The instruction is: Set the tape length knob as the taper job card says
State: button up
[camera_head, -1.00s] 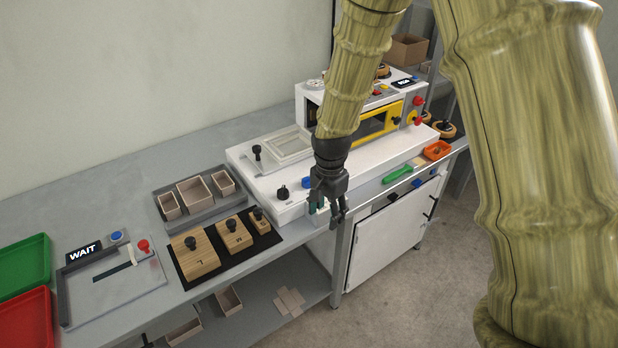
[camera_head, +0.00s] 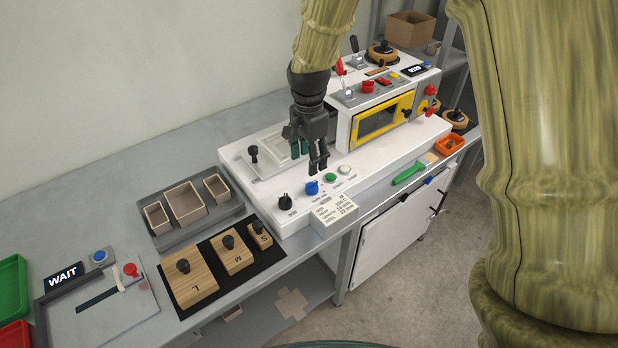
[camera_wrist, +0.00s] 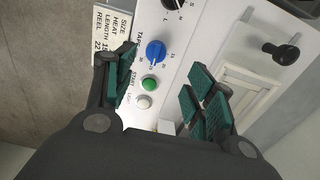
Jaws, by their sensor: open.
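The job card (camera_head: 334,209) is a pale card at the panel's front edge. It lists size, heat, length and reel; in the wrist view (camera_wrist: 112,35) a finger hides part of its values. My gripper (camera_head: 311,160) is open and empty, above the panel just behind the blue knob. In the wrist view its fingers (camera_wrist: 162,82) are apart, with the knob beyond them.
A black knob (camera_head: 285,201) stands left of the blue one; a green button (camera_head: 330,178) and a white button (camera_head: 345,169) stand right. The yellow-framed taper housing (camera_head: 382,118) rises behind right.

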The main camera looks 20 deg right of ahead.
aim_at(312, 183)
jog(key=f, duration=0.2)
jog(key=f+p, duration=0.1)
jog(key=f, duration=0.2)
jog(key=d+f, duration=0.1)
jog(key=f, duration=0.2)
jog(key=shift+s+f+p, duration=0.1)
jog(key=shift+s+p, duration=0.1)
jog(key=shift+p, duration=0.1)
jog(key=shift+a+f, duration=0.1)
jog(key=shift+f, duration=0.6)
jog(key=c, duration=1.1)
